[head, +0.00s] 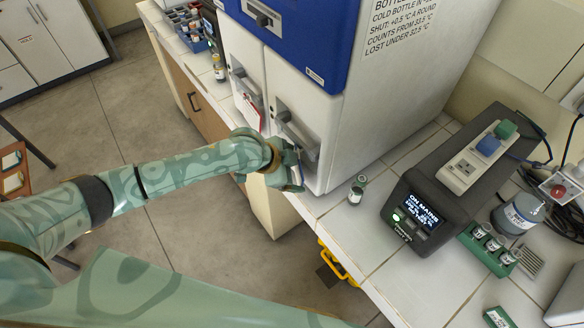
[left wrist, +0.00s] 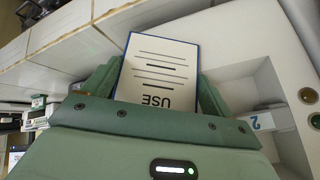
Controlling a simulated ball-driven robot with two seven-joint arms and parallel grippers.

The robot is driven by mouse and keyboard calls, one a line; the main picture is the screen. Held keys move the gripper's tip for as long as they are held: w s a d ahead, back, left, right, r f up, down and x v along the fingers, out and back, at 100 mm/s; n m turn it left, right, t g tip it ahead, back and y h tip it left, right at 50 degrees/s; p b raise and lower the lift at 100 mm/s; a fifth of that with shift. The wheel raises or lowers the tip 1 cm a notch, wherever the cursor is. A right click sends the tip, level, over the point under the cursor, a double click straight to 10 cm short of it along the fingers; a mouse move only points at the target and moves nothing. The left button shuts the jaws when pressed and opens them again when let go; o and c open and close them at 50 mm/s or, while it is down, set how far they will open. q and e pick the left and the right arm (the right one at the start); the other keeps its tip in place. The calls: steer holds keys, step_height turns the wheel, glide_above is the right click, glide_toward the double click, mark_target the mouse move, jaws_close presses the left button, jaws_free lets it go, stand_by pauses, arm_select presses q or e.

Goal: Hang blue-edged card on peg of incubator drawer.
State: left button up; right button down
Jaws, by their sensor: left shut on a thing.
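My left gripper (head: 295,180) is shut on the blue-edged card, at the front of the right-hand incubator drawer (head: 293,125). In the left wrist view the card (left wrist: 160,68) stands between the two fingers, white with a thin blue edge, dark lines and the word USE upside down. The white drawer front (left wrist: 285,50) fills the right side there, with a recess and a tag (left wrist: 262,121) marked 2. I cannot clearly make out a peg on this drawer; the gripper covers part of its front in the head view. My right gripper is not in view.
A red-edged card (head: 251,112) hangs on the left-hand drawer. A small vial (head: 357,190) stands on the white tiled bench near the gripper. A dark power unit (head: 420,205) with a lit screen is to its right. A blue rack (head: 190,28) stands at the back left.

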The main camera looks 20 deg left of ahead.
arm_select(q)
steer(key=shift+w+d+r, duration=0.1)
steer(key=shift+w+r, duration=0.15)
steer(key=shift+r, duration=0.05)
steer(key=o, duration=1.3)
steer(key=shift+c, duration=0.2)
